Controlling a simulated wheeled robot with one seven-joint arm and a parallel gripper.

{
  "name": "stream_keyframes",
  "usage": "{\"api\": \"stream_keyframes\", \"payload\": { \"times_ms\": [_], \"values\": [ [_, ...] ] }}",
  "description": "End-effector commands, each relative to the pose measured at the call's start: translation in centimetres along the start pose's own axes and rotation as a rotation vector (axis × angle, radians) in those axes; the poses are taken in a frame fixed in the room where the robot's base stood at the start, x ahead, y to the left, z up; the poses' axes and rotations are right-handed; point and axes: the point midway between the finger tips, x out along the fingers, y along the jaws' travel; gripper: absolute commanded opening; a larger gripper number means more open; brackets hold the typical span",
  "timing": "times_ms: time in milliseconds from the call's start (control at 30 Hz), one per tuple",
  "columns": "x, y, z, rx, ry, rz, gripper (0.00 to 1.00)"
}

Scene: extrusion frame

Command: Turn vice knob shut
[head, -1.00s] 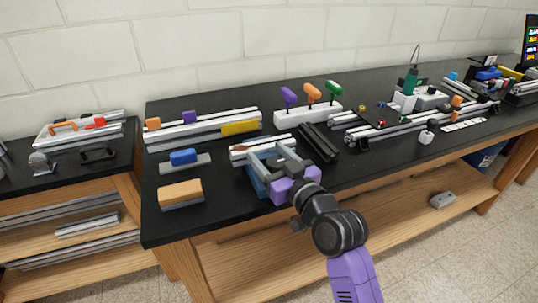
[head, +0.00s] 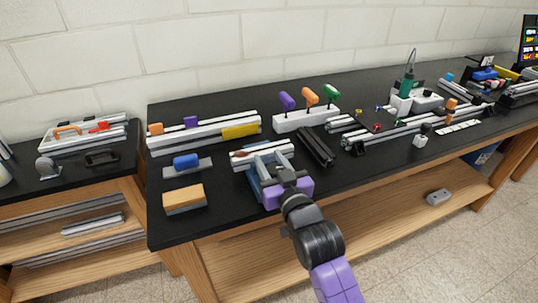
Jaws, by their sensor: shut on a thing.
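The blue-grey vice (head: 255,184) stands at the front edge of the black bench, left of the middle in the head view. A light grey bar part runs across its back. The gripper is shut on what appears to be the vice knob. The knob itself is hidden by the fingers and the purple gripper body, so its turn angle cannot be seen.
An orange-topped block (head: 184,197) and a blue-topped block (head: 186,161) lie left of the vice. Black rails (head: 316,147) lie close on its right. A white stand (head: 305,120) with purple, orange and green handles is behind. The bench front edge is near.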

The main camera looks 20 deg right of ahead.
Motion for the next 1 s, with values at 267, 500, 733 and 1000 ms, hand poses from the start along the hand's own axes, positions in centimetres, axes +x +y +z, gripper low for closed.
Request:
{"api": "stream_keyframes", "payload": {
  "times_ms": [267,500,733,1000],
  "values": [
    [-0.05,0.3,0.21,-0.003,-0.002,0.059,0.0],
    [-0.08,0.34,0.2,-0.002,0.002,0.07,0.0],
    [-0.09,0.33,0.18,-0.003,0.002,0.07,0.47],
    [-0.07,0.24,0.03,-0.002,0.005,0.068,0.61]
  ]
}}
